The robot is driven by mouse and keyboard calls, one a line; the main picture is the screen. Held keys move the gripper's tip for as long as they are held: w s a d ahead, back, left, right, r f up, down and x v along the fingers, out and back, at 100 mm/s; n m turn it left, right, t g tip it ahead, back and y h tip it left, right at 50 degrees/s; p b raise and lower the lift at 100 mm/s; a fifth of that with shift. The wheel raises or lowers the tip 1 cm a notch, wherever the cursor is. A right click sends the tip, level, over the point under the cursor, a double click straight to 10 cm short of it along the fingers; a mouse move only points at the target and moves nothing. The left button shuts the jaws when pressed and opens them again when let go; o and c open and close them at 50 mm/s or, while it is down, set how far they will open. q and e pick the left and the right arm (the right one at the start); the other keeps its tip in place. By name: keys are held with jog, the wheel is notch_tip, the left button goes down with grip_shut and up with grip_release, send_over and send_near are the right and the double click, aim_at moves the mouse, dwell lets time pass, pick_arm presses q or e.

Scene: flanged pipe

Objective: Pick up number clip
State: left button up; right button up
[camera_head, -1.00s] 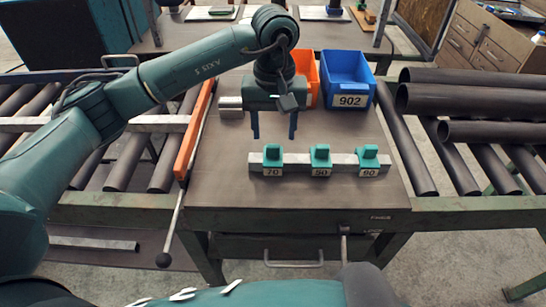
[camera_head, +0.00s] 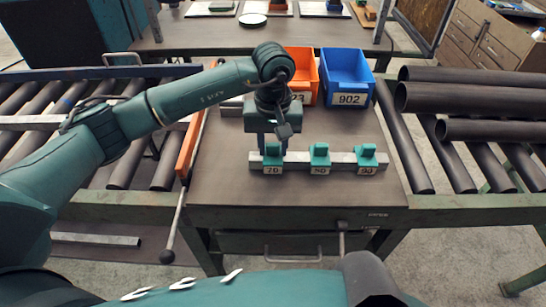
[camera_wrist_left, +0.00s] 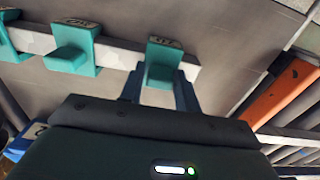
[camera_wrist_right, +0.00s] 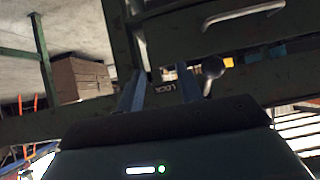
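Three teal number clips sit in a row on a grey metal bar (camera_head: 342,160) on the table: the clip marked 70 (camera_head: 273,156), the clip marked 50 (camera_head: 319,156) and a right one that seems to read 90 (camera_head: 366,157). My left gripper (camera_head: 272,149) is open and points down at the 70 clip. In the left wrist view, its fingers (camera_wrist_left: 159,80) stand either side of the 70 clip (camera_wrist_left: 163,60), with gaps showing. I cannot tell whether they touch it. My right gripper (camera_wrist_right: 159,85) is open and empty, facing the table's front underside.
A blue bin labelled 902 (camera_head: 348,72) and an orange bin (camera_head: 303,68) stand behind the clips. An orange rail (camera_head: 188,148) runs along the table's left edge. Dark pipes (camera_head: 470,98) lie on the right rollers. The table front is clear.

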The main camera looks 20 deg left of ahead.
pick_arm(q)
jog(key=c, duration=0.6)
jog(key=shift+r, duration=0.1)
